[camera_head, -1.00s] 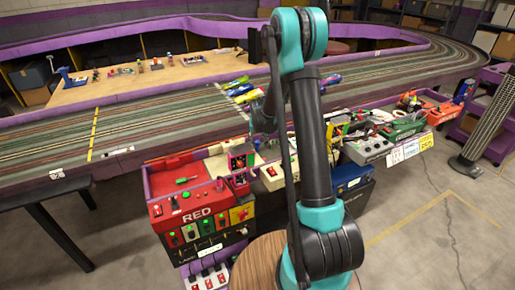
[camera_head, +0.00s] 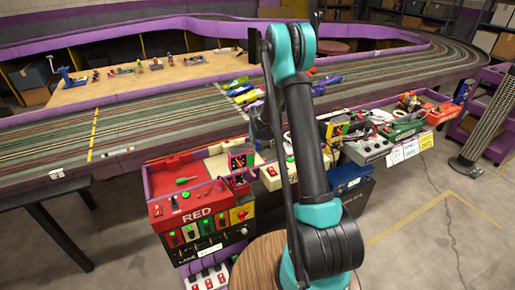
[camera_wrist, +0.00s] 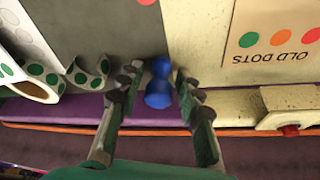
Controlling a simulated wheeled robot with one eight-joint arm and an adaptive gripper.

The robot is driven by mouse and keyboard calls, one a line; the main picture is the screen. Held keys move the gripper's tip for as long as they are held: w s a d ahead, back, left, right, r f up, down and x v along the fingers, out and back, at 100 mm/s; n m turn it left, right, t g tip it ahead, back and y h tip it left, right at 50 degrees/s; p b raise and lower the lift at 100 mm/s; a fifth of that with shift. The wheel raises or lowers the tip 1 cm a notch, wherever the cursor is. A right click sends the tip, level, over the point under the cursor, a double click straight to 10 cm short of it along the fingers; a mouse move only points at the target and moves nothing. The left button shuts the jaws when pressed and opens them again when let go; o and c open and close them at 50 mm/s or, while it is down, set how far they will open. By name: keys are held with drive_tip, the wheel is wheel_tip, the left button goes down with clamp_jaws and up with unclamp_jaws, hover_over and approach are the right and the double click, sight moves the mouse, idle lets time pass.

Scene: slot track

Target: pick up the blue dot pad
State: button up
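A small blue object (camera_wrist: 158,98) with two rounded lobes, apparently the blue dot pad, is in the middle of the wrist view. My gripper (camera_wrist: 159,80) is open, with one finger on each side of it. A narrow gap shows between the blue object and each finger, so they appear apart. The blue object lies by the edge of a grey surface (camera_wrist: 115,25), near a purple strip. I cannot make it out in the head view, where my arm covers much of that area.
A roll of green dots (camera_wrist: 35,85) lies left of my gripper. An "OLD DOTS" card (camera_wrist: 275,40) and a block with a red button (camera_wrist: 289,129) are at the right. In the head view, the red control box (camera_head: 195,205) and striped track (camera_head: 60,140) are nearby.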

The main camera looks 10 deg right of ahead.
clamp_jaws()
wheel_tip(320, 180, up, 19)
drive_tip(key=shift+s+d+f, duration=0.4)
drive_tip(key=shift+s+f, duration=0.8)
drive_tip(key=shift+f, duration=1.8)
drive_tip(key=shift+s+d+f, duration=0.35)
drive_tip(key=shift+s+f, duration=0.8)
drive_tip(key=shift+f, duration=1.9)
drive_tip(key=shift+s+d+f, duration=0.4)
drive_tip(key=shift+s+f, duration=0.8)
drive_tip(key=shift+f, duration=1.8)
